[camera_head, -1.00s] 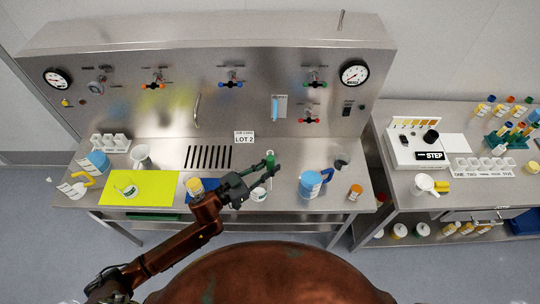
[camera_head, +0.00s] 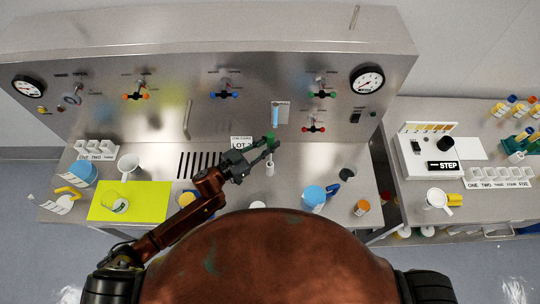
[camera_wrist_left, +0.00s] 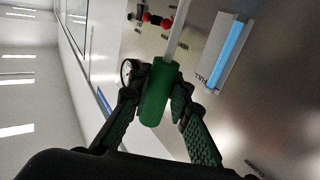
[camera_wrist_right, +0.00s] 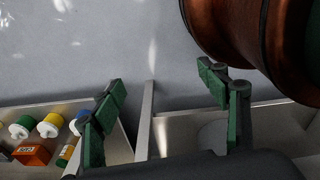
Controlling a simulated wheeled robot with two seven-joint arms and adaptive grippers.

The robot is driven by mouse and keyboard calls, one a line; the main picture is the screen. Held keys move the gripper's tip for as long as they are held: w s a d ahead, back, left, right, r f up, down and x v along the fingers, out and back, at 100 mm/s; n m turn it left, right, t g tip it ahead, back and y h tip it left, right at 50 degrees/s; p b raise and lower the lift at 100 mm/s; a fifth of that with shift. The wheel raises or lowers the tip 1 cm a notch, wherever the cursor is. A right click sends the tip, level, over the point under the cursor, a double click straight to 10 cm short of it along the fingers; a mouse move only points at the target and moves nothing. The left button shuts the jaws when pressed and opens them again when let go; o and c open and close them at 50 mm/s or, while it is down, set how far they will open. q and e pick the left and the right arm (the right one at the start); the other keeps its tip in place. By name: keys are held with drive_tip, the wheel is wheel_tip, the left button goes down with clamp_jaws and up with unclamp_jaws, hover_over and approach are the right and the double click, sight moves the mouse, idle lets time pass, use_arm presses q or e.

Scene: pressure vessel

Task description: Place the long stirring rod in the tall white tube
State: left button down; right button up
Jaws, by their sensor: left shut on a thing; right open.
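The stirring rod has a green handle (camera_head: 271,137) and a thin pale shaft. My left gripper (camera_head: 266,148) is shut on the handle, which also shows in the left wrist view (camera_wrist_left: 157,92). A white round-topped thing (camera_head: 257,205) stands at the bench's front edge, partly hidden by the copper dome. I cannot tell whether it is the tall white tube. My right gripper (camera_wrist_right: 165,85) is open and empty in the right wrist view, beside a copper-coloured body.
A copper dome (camera_head: 265,255) fills the near middle. The steel panel (camera_head: 210,60) with valves stands behind. A second bench is at right.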

use_arm(q)
wheel_tip(320, 180, down, 3)
drive_tip(key=shift+f, duration=2)
drive_tip(key=c, duration=2)
unclamp_jaws()
drive_tip(key=shift+o, duration=1)
drive_tip(key=b+v, duration=0.2)
drive_tip(key=v, duration=1)
drive_tip(key=shift+r, duration=0.2)
use_arm(e)
drive_tip(key=shift+s+d+f, duration=0.1)
drive_tip(key=shift+s+f, duration=0.1)
drive_tip(key=shift+f, duration=0.35)
drive_tip(key=shift+s+d+f, duration=0.1)
drive_tip(key=shift+s+f, duration=0.1)
drive_tip(key=shift+f, duration=0.3)
